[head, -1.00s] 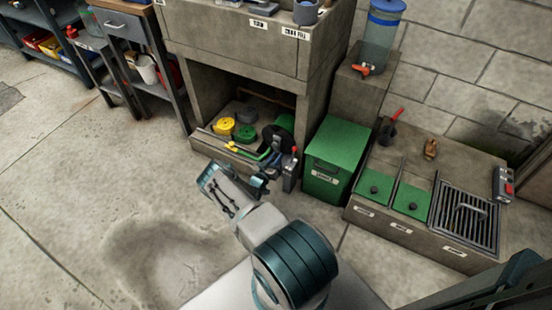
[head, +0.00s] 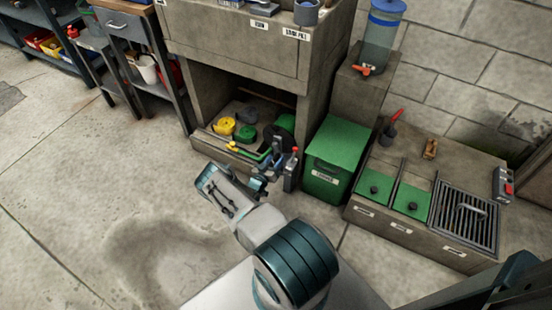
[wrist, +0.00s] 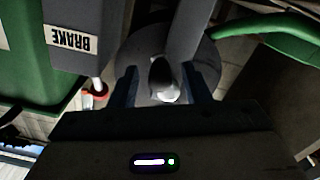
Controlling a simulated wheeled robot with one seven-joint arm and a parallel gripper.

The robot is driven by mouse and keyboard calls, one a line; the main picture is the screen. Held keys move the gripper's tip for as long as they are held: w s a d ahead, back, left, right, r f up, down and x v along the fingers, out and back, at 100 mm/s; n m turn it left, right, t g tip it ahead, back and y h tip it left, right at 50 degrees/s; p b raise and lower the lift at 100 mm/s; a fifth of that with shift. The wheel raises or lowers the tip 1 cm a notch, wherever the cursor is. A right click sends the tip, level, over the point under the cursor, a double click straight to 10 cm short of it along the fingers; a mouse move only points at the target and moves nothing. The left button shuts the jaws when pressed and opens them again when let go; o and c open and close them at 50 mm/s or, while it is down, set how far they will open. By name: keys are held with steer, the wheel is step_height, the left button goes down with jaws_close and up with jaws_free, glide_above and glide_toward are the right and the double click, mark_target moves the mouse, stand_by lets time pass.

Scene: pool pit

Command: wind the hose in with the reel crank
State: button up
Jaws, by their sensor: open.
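The hose reel (head: 279,146) stands in the low open bay under the concrete counter. It shows a black disc and a grey post with a red-tipped brake lever. A green hose (head: 250,155) with a yellow nozzle (head: 232,145) runs from it along the bay's front. My gripper (head: 262,186) is in front of the reel, partly hidden by my arm. In the wrist view my gripper (wrist: 163,88) is open, with a finger on each side of the crank's rounded knob (wrist: 163,77). I cannot tell whether the fingers touch it. The grey reel disc (wrist: 140,50) is behind.
A grey post labelled BRAKE (wrist: 75,40) and its red-tipped lever (wrist: 98,90) are close beside my gripper. A green bin (head: 337,155) stands right of the reel. Yellow and green coils (head: 224,126) lie inside the bay. The floor to the left is clear.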

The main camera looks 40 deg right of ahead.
steer(key=p+v, duration=0.3)
steer(key=v, duration=0.9)
steer(key=shift+a, duration=0.25)
steer(key=shift+s+f, duration=0.1)
steer(key=shift+s, duration=0.05)
